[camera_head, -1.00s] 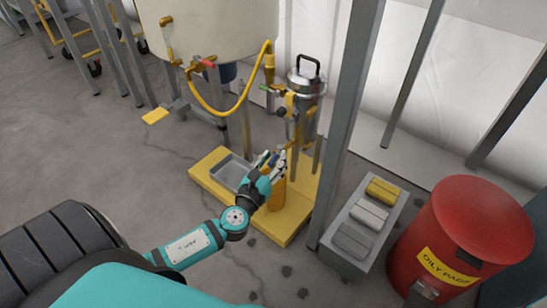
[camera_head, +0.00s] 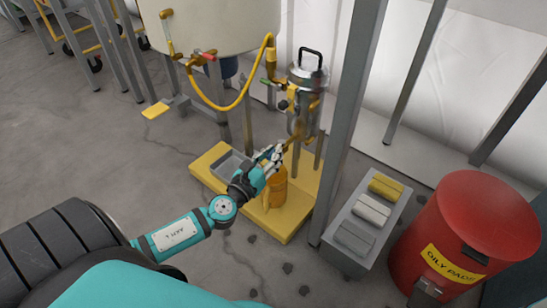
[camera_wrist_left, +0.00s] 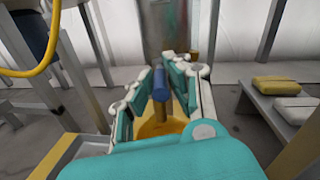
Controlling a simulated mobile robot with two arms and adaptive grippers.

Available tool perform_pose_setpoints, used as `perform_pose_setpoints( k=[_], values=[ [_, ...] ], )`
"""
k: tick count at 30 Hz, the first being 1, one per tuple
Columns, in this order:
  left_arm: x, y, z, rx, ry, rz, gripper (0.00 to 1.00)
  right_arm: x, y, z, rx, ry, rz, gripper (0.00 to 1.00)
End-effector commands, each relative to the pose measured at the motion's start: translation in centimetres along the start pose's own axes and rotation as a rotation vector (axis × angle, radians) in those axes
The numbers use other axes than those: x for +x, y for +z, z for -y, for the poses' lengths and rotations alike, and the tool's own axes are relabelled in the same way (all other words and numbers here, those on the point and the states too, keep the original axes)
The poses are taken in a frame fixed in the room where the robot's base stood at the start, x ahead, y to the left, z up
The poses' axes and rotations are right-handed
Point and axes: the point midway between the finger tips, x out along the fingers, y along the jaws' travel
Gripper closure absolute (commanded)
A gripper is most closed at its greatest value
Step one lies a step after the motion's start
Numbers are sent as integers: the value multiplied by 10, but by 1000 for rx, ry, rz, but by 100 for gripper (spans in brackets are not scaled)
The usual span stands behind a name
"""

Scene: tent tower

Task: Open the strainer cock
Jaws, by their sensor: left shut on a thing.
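The strainer (camera_head: 308,88) is a silver canister with a black top handle, standing over the yellow base. Brass fittings and a brass pipe (camera_head: 293,140) run down its front. My left gripper (camera_head: 274,156) is low in front of the strainer, above a yellow pail (camera_head: 277,190). In the left wrist view, its fingers close around a blue-tipped handle (camera_wrist_left: 160,85) on a brownish stem, over the pail opening. The handle is hidden behind the fingers in the head view. Whether it has turned I cannot tell. My right gripper is not in view.
A yellow hose (camera_head: 213,103) links the tank valve to the strainer. A grey post (camera_head: 346,130) stands right of the strainer. A red bin (camera_head: 462,230) and a grey bench (camera_head: 350,248) with pads are further right. Floor is clear on the left.

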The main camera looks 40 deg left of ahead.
Motion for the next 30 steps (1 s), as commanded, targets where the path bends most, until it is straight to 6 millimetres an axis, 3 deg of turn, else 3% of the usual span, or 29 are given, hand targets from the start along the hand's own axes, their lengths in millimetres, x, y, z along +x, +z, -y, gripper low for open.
perform_pose_setpoints(
  k=[8, 9, 14, 23, 30],
  values=[
    [0, 2, 0, -1, -7, -1, 100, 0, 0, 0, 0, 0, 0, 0],
    [0, 2, 0, -1, -6, 0, 82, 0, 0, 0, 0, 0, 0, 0],
    [0, 1, 0, -1, -6, -1, 62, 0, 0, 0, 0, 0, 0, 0],
    [-2, 0, 0, -1, -6, -2, 62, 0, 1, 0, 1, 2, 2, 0],
    [-35, -1, 0, -1, -5, -6, 62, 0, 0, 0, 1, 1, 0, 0]
  ],
)
